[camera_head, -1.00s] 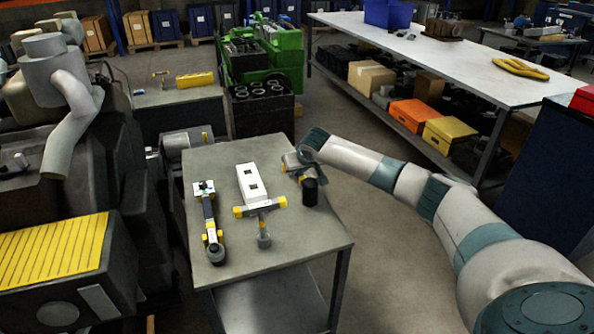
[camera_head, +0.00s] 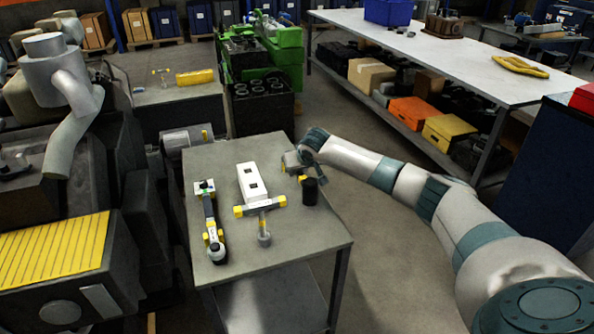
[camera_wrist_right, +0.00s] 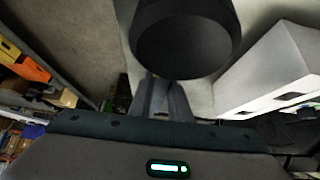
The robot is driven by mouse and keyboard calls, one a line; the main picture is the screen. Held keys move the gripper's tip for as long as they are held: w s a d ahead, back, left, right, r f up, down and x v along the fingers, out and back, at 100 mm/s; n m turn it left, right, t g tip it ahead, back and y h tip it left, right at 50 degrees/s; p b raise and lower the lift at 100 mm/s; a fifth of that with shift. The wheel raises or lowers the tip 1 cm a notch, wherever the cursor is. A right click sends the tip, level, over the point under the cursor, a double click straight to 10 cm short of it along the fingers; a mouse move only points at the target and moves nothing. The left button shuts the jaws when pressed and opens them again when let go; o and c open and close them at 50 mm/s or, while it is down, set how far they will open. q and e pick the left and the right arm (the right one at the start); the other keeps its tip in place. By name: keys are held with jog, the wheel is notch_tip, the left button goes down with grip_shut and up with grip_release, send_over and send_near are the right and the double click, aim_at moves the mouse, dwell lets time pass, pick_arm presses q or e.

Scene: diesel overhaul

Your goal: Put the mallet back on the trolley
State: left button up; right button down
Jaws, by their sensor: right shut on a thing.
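The mallet's black cylindrical head (camera_head: 310,192) shows over the right side of the grey trolley top (camera_head: 290,240), low at the surface; I cannot tell whether it touches. My right gripper (camera_head: 297,170) is just behind and left of the head and shut on the mallet, whose handle is mostly hidden. In the right wrist view the dark head (camera_wrist_right: 185,45) looms large just beyond the closed fingers (camera_wrist_right: 163,98). My left gripper is not in view.
The trolley's front right is clear. An engine (camera_head: 85,190) stands left; a long workbench (camera_head: 440,55) stands behind right.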

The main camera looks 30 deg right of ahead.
jog(key=shift+f, duration=0.2)
jog(key=shift+f+b, duration=0.35)
jog(key=shift+f, duration=0.45)
jog(key=c, duration=1.6)
grip_release()
jog(key=shift+o, duration=0.2)
